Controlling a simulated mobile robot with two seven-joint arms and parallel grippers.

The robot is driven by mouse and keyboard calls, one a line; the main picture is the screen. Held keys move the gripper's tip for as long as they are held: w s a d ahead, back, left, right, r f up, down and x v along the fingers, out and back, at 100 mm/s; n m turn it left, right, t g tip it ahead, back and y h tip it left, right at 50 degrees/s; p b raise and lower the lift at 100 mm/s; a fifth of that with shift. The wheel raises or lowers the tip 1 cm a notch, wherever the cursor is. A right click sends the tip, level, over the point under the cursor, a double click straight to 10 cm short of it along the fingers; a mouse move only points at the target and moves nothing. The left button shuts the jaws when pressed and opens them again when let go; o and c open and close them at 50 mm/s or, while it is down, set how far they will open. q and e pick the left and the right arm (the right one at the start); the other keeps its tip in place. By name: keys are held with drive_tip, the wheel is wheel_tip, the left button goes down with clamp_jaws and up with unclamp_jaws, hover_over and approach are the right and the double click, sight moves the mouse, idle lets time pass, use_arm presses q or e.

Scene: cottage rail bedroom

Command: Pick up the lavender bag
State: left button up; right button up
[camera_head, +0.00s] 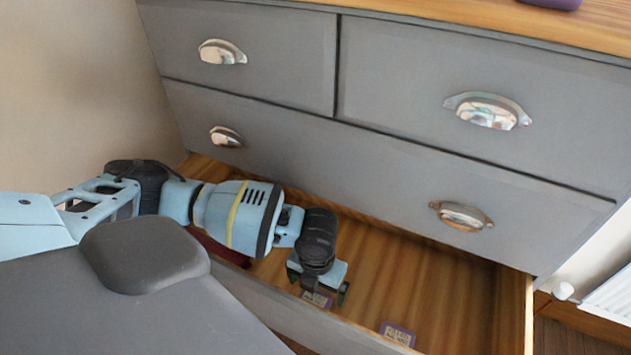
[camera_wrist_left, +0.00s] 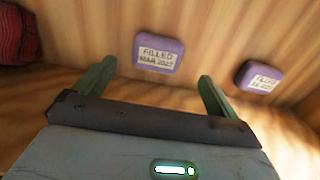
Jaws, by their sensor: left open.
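Two small purple bags with white labels lie in the open bottom drawer (camera_head: 456,285). The nearer bag (camera_head: 316,299) is right by my left gripper (camera_head: 319,291) and partly hidden by it in the head view. In the left wrist view this bag (camera_wrist_left: 158,54) lies beyond and between the spread fingers of my left gripper (camera_wrist_left: 155,84); its label reads "FILLED MAR 2027". The second bag (camera_head: 398,334) lies to the right, near the drawer front, and in the wrist view (camera_wrist_left: 258,77) it is outside the right finger. My left gripper is open and empty, pointing down into the drawer.
A dark red, knitted-looking item (camera_wrist_left: 18,35) lies at the drawer's left. The grey dresser (camera_head: 250,100) has shut drawers with metal cup handles above. A purple object (camera_head: 550,3) is on its wooden top. A white radiator (camera_head: 610,300) stands at right.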

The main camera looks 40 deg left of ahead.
sight(315, 298)
use_arm(q)
drive_tip(key=shift+a+f+b, duration=0.2)
drive_tip(key=shift+f+b, duration=0.15)
drive_tip(key=shift+f, duration=2.2)
drive_tip(key=c, duration=1.1)
